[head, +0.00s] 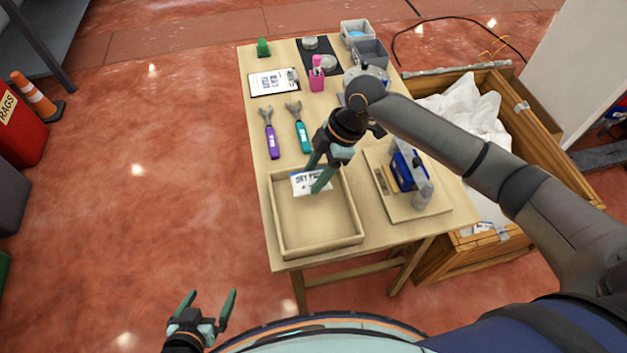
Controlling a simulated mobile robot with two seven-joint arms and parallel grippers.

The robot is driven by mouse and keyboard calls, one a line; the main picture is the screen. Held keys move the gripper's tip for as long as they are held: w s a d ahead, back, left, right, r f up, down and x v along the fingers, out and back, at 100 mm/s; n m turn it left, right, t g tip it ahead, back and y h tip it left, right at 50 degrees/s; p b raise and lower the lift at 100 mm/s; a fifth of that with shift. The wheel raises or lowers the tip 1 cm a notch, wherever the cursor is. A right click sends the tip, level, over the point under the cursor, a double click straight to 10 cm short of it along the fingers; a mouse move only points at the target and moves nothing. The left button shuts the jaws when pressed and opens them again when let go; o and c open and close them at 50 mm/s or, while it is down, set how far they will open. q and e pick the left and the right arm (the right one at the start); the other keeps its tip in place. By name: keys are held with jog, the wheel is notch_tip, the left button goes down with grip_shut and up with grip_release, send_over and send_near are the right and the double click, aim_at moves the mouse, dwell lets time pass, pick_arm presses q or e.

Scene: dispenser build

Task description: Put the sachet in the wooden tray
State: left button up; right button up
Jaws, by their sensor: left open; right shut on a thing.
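The sachet (303,184) is a small white packet with dark lettering that reads like "DRY PACK". My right gripper (317,182) is shut on it, with the fingers covering part of its right side. The wooden tray (361,216) is a shallow, pale, open box at the near left of the table. The sachet appears over the tray's far end. I cannot tell whether it touches the tray floor. The rest of the tray looks empty. My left gripper (204,306) is open and empty, low in front of the table, apart from the tray.
A wooden crate (540,130) adjoins the table's right.

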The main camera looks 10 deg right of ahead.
aim_at(318, 175)
jog(key=shift+w+a+f, duration=0.15)
jog(key=shift+a+f, duration=0.05)
jog(key=shift+f, duration=1.65)
jog(key=shift+f, duration=0.15)
jog(key=o, duration=1.4)
jog(key=shift+c, duration=0.2)
jog(key=p+v, duration=0.9)
jog(key=v, duration=0.3)
jog(key=shift+p, duration=0.4)
